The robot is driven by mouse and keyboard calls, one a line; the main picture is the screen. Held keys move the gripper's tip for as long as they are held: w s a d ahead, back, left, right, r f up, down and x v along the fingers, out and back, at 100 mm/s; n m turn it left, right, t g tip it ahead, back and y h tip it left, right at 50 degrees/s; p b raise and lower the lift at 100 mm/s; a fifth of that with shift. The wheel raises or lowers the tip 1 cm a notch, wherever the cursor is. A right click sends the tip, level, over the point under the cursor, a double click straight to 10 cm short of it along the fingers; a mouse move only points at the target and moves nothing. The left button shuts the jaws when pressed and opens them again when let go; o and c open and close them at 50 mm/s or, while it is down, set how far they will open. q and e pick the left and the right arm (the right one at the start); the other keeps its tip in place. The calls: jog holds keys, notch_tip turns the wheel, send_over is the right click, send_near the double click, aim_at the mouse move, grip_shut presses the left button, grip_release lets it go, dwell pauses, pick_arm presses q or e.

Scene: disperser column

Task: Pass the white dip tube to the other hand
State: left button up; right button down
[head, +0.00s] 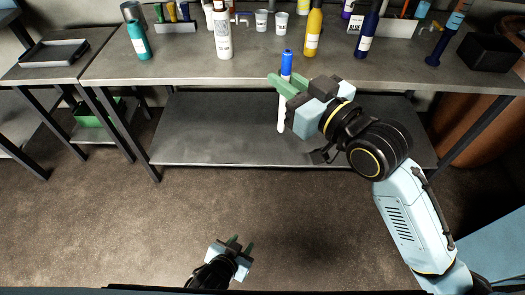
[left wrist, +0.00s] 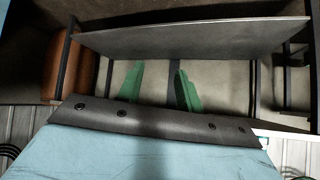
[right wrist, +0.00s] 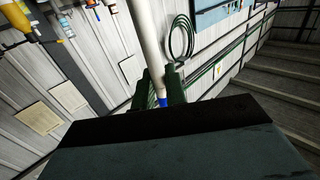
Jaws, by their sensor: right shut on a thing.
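The white dip tube (head: 282,113) hangs roughly upright in front of the bench, with a blue piece (head: 286,64) at its upper end. My right gripper (head: 283,85) is shut on it near the blue end. In the right wrist view the white tube (right wrist: 147,45) runs between the green fingers, and the blue part shows at their base. My left gripper (head: 233,243) is low over the floor at the bottom of the head view, well apart from the tube. Its green fingers (left wrist: 160,88) stand apart and empty in the left wrist view.
The grey bench (head: 190,67) spans the back, with a lower shelf (head: 215,130). On it stand a teal bottle (head: 139,40), a white bottle (head: 222,35), a yellow bottle (head: 313,32), a dark blue bottle (head: 367,35) and a black box (head: 489,52). Floor between the grippers is clear.

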pick_arm(q)
jog(key=w+d+r+t+h, duration=0.1)
jog(key=w+d+r+t, duration=0.15)
jog(key=r, duration=1.05)
jog(key=w+d+r+n+t+h, duration=0.1)
jog(key=d+r+t, duration=0.15)
jog(key=r, duration=0.95)
jog(key=w+d+r+t+h, duration=0.1)
jog(key=w+d+r+t, duration=0.15)
jog(key=r, duration=1.05)
jog(key=shift+t, duration=0.25)
jog(key=x, duration=0.9)
jog(key=shift+w+a, duration=0.2)
jog(key=shift+w, duration=0.3)
jog(key=shift+c, duration=0.4)
grip_shut()
pick_arm(e)
jog(key=c, duration=1.5)
grip_release()
jog(key=shift+o, duration=0.8)
